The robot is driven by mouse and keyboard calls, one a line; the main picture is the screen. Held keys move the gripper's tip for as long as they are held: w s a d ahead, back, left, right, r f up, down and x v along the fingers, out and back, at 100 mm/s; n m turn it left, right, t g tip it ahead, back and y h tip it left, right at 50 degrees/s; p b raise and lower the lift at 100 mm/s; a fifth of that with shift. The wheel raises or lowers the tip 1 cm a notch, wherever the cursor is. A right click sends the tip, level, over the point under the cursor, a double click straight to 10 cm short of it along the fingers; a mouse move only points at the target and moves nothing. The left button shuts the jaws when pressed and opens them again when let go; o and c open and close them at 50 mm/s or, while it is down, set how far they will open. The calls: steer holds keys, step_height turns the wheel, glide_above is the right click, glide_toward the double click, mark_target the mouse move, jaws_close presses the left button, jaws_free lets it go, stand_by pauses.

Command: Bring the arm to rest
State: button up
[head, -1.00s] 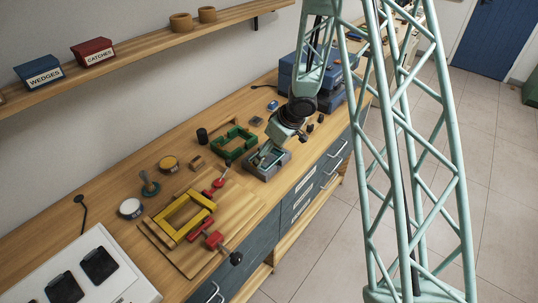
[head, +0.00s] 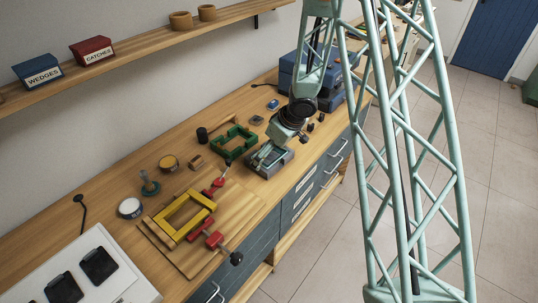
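My gripper (head: 279,142) hangs from my pale green arm at the middle of the workbench (head: 110,192), just above and behind a small grey tray (head: 273,172). Its fingers are small and partly lost against the tray, so I cannot tell whether they are open or shut, or whether they touch anything.
A green frame (head: 232,142) lies left of the tray. A yellow frame (head: 164,227) with red clamps (head: 214,239) sits on a wooden board nearer the front. Blue cases (head: 285,78) stand behind my arm. Wedges (head: 38,73) and catches (head: 92,51) boxes sit on the shelf.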

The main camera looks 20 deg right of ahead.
steer(key=shift+w+a+r, duration=0.1)
steer(key=shift+a+r, duration=0.05)
steer(key=shift+r, duration=0.3)
stand_by(0.5)
steer(key=shift+r+p, duration=3.9)
steer(key=shift+p, duration=0.85)
